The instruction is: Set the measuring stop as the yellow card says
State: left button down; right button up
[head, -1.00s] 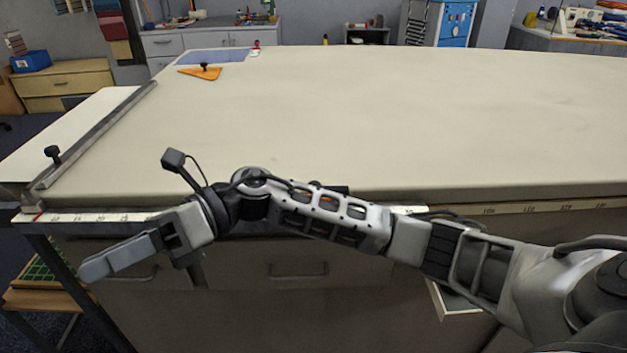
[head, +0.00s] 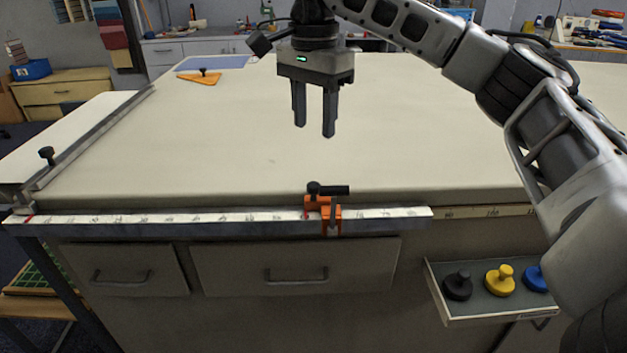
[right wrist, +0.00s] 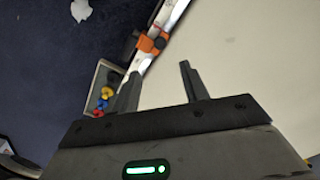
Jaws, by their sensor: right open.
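The orange measuring stop (head: 323,208), with a black knob and lever on top, sits on the white scale rail (head: 200,217) along the table's front edge. A red line shows on the scale by its left side; the numbers are too small to read surely. The stop also shows in the right wrist view (right wrist: 152,43). My right gripper (head: 314,130) hangs above the cloth, behind the stop and apart from it, fingers down, open and empty. Its fingers also show in the right wrist view (right wrist: 158,69). I see no yellow card. My left gripper is out of view.
A shelf tray (head: 470,318) at front right holds black, yellow and blue knobbed weights. A metal straightedge (head: 95,135) with a black knob lies at the left. An orange triangle (head: 199,78) lies far back. The middle of the cloth table (head: 200,150) is clear.

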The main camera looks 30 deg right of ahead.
aim_at(312, 184)
notch_tip(312, 184, down, 12)
jog(key=shift+r+b, duration=0.1)
jog(key=shift+b, duration=0.2)
jog(key=shift+c, duration=0.4)
grip_shut()
jog(key=shift+a, duration=0.1)
